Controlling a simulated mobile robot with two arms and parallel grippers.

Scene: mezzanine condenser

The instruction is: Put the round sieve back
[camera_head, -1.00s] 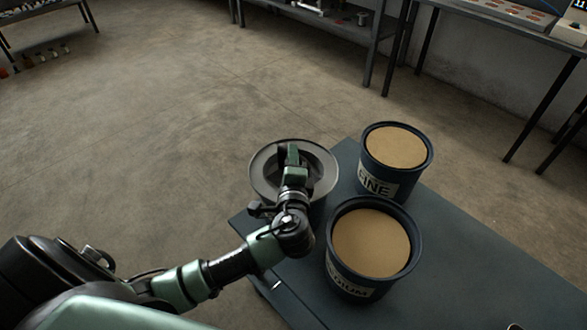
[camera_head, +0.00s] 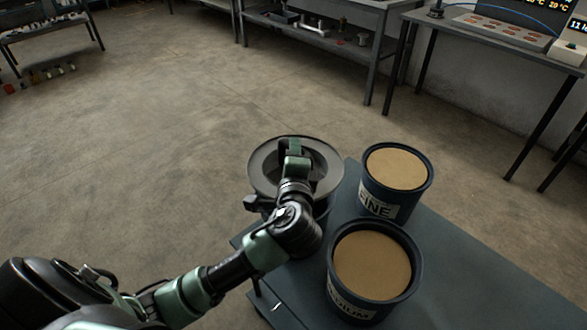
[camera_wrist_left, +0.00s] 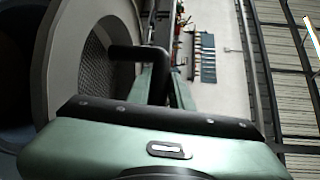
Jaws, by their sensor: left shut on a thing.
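The round sieve (camera_head: 263,166) has a wide grey rim and shows at the left end of the dark table, left of the tubs. My left gripper (camera_head: 293,151) is over it and shut on it. In the left wrist view the sieve's rim (camera_wrist_left: 48,75) and mesh wall (camera_wrist_left: 92,72) fill the left side, with a black handle beside the fingers. A dark round body shows below the sieve, partly hidden by my arm. I cannot tell whether the sieve touches it. My right gripper is out of view.
Two navy tubs of tan powder stand on the dark table (camera_head: 470,270): FINE (camera_head: 380,207) at the back and MEDIUM (camera_head: 350,308) in front. Workbenches (camera_head: 345,50) stand along the back wall. The floor left of the table is clear.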

